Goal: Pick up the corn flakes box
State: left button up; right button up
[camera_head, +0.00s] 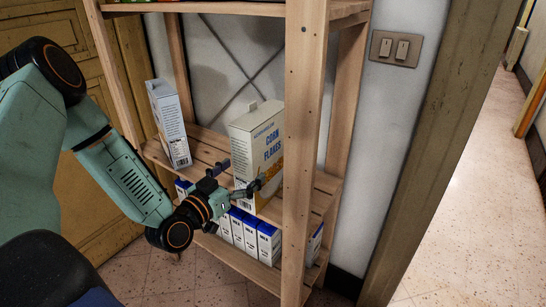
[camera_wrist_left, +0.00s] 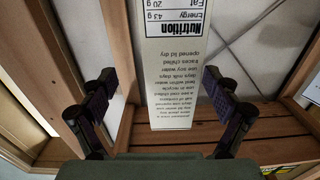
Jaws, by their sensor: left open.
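The corn flakes box (camera_head: 262,145) stands upright on the middle wooden shelf, cream with blue lettering. My left gripper (camera_head: 240,176) is open at the lower part of the box's near narrow side. In the left wrist view that printed side of the box (camera_wrist_left: 173,60) lies between the two spread fingers of the gripper (camera_wrist_left: 160,80), with a gap visible on each side. How far the fingers reach along the box is hard to tell. My right gripper is not in view.
Another box (camera_head: 170,125) stands on the same shelf (camera_head: 205,148) to the left. Several blue-topped cartons (camera_head: 245,232) stand on the lower shelf. A wooden upright post (camera_head: 304,130) is close to the right of the corn flakes box. An upper shelf (camera_head: 240,9) is above.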

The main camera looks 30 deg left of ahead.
aim_at(263, 158)
pick_arm(q)
jog(key=shift+w+a+f+b, duration=0.2)
jog(key=shift+w+a+b, duration=0.15)
jog(key=shift+w, duration=0.3)
jog(key=shift+w+a+f+b, duration=0.15)
jog(key=shift+w+a+b, duration=0.15)
jog(key=shift+w, duration=0.3)
jog(key=w, duration=0.1)
jog(key=w+b, duration=0.1)
jog(key=w, duration=0.2)
jog(key=shift+w+d+r+b, duration=0.2)
jog(key=shift+w+r+b, duration=0.15)
jog(key=shift+w+b, duration=0.05)
jog(key=shift+c, duration=0.8)
jog(key=shift+a+f, duration=0.1)
jog(key=shift+a, duration=0.05)
jog(key=c, duration=0.9)
jog(key=shift+c, duration=1)
